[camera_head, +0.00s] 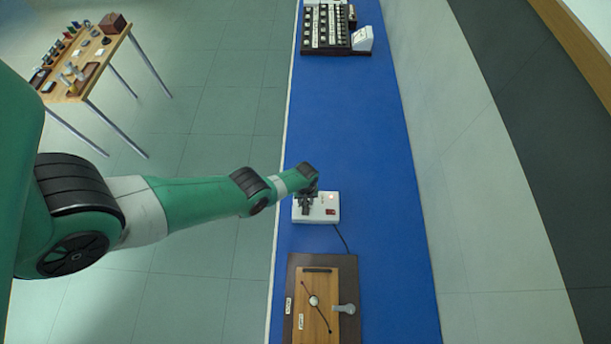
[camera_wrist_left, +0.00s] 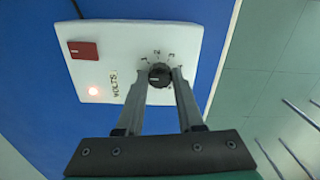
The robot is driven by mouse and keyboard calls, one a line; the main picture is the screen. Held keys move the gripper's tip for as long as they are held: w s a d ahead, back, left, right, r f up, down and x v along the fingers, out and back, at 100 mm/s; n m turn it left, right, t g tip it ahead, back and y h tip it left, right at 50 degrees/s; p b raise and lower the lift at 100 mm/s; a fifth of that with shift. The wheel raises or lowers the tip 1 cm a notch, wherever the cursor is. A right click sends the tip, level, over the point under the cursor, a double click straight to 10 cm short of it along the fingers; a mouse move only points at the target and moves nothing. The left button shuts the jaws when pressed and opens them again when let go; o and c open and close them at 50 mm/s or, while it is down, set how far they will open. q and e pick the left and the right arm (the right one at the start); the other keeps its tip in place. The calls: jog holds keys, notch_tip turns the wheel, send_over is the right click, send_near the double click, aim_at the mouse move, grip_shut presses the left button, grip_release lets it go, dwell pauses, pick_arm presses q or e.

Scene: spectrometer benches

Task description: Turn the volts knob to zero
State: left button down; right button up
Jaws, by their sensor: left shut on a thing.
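The black volts knob (camera_wrist_left: 159,75) sits on a white box (camera_wrist_left: 120,45) marked VOLTS, with scale marks and numerals beside the knob. The white box also shows on the blue bench in the head view (camera_head: 326,214). My left gripper (camera_wrist_left: 160,80) is shut on the knob, with one finger on each side of it. In the head view my left gripper (camera_head: 306,205) is over the left part of the box, and the knob is hidden there. The knob's exact setting is too small to read. My right gripper is in neither view.
A wooden board (camera_head: 345,275) lies in front, and a black rack (camera_head: 327,28) stands far back. The blue bench (camera_head: 350,120) between is clear.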

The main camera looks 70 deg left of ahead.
pick_arm(q)
jog(key=shift+n, duration=0.5)
jog(key=c, duration=0.5)
grip_release()
